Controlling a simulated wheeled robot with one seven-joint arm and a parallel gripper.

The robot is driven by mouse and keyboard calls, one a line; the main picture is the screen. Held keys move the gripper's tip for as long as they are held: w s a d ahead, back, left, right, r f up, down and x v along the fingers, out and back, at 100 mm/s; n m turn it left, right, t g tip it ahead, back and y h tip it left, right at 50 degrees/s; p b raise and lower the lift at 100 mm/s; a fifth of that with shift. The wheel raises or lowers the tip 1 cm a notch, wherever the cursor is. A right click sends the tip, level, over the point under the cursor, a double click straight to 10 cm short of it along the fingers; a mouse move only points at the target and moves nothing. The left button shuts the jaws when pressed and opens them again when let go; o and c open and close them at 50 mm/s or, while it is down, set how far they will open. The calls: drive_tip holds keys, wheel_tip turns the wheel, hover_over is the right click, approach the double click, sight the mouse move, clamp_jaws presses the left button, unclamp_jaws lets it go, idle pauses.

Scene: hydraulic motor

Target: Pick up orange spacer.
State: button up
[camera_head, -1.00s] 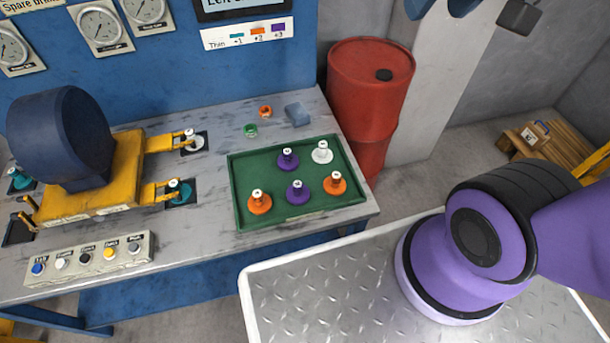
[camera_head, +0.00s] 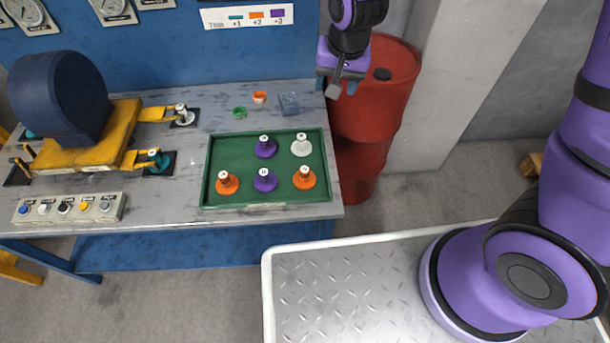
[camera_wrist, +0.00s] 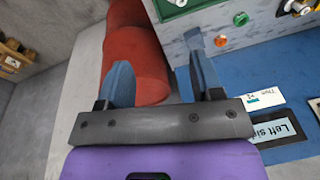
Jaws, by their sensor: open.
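Two orange spacers stand upright in the green tray (camera_head: 210,170) in the head view: one at the front left (camera_head: 227,182) and one at the front right (camera_head: 304,178). Each has a broad round base and a light-topped knob. My gripper (camera_head: 342,84) is open and empty, in the air above the red barrel, to the right of and behind the tray. In the wrist view its two blue fingers (camera_wrist: 160,85) stand apart with nothing between them.
Two purple spacers (camera_head: 265,180) and a white one (camera_head: 301,145) share the tray. An orange ring (camera_head: 259,97), a green ring (camera_head: 239,113) and a blue-grey block (camera_head: 289,104) lie behind it. The red barrel (camera_head: 372,110) stands right of the table. The yellow-framed motor (camera_head: 60,105) is left.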

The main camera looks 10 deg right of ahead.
drive_tip(key=a+f, duration=0.4)
drive_tip(key=f, duration=0.6)
drive_tip(key=h, duration=0.1)
hover_over(304, 169)
drive_tip(key=shift+m+g, duration=0.3)
drive_tip(key=f, duration=0.9)
drive_tip(key=shift+s+f, duration=0.1)
drive_tip(key=shift+s, duration=0.25)
drive_tip(key=shift+w+d+f, duration=0.1)
drive_tip(key=shift+w+f, duration=0.1)
drive_tip(key=shift+f, duration=2.6)
drive_tip(key=shift+w+f, duration=0.2)
drive_tip(key=shift+f, duration=2.55)
clamp_jaws()
drive_tip(key=shift+r, duration=0.1)
wheel_tip(304, 169, up, 10)
drive_tip(key=shift+f, duration=0.1)
